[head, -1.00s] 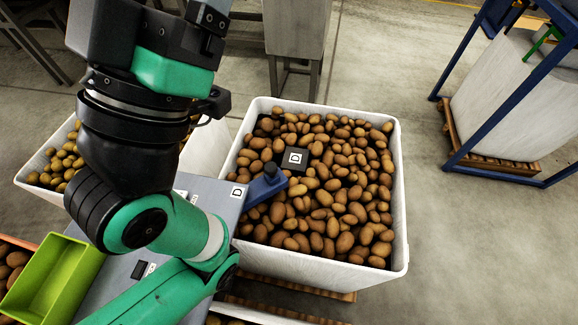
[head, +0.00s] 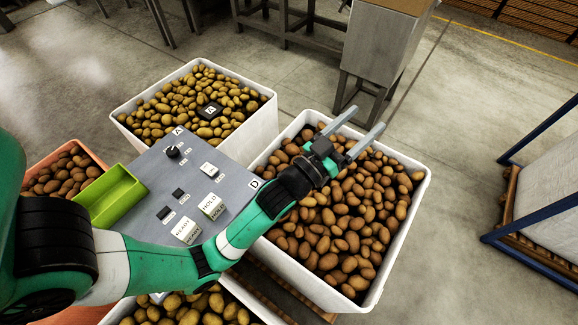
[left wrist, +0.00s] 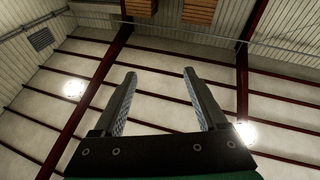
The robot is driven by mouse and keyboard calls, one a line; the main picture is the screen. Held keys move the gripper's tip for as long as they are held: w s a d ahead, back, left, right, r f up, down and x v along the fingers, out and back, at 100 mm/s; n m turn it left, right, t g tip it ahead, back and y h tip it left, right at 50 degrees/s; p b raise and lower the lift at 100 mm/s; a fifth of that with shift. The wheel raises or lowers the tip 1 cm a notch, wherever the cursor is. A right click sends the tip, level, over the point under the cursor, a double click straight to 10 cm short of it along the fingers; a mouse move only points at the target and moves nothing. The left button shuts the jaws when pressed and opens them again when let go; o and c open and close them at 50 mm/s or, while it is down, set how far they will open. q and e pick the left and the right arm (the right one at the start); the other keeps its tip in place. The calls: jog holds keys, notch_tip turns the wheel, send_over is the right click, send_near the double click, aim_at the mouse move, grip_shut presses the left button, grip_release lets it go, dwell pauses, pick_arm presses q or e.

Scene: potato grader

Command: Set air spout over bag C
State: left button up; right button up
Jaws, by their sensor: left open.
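My left gripper (head: 364,121) is open and empty above the bag marked D (head: 420,215), which is full of brown potatoes. The left wrist view shows both fingers apart (left wrist: 159,75) with the roof behind them. The grey console (head: 160,190) stands between the bags, lettered A and D at its edges. No letter C can be read. A bag of yellowish potatoes (head: 185,308) shows partly at the bottom, its letter unseen. My right gripper is not in view.
The bag marked A (head: 265,125) stands behind the console. A green tray (head: 112,196) and an orange crate (head: 88,153) of potatoes are at left. The console bears a black knob (head: 172,152), switches and HOLD and READY blocks. A blue frame (head: 540,250) stands right.

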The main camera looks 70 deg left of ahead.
pick_arm(q)
jog(key=s+a+f+n+g+y+p, duration=0.15)
jog(key=s+f+g+p, duration=0.3)
jog(key=s+f, duration=0.7)
jog(key=s+a+f+g+p, duration=0.3)
jog(key=s+f+g, duration=0.2)
jog(key=s+f, duration=0.6)
jog(key=x, duration=0.9)
jog(key=b+x, duration=0.1)
jog(key=x, duration=0.3)
jog(key=shift+w+d, duration=0.3)
jog(key=shift+w, duration=0.1)
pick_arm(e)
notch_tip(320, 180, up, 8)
pick_arm(q)
jog(key=shift+c, duration=0.2)
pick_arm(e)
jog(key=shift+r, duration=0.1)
pick_arm(q)
grip_shut()
jog(key=shift+t, duration=0.25)
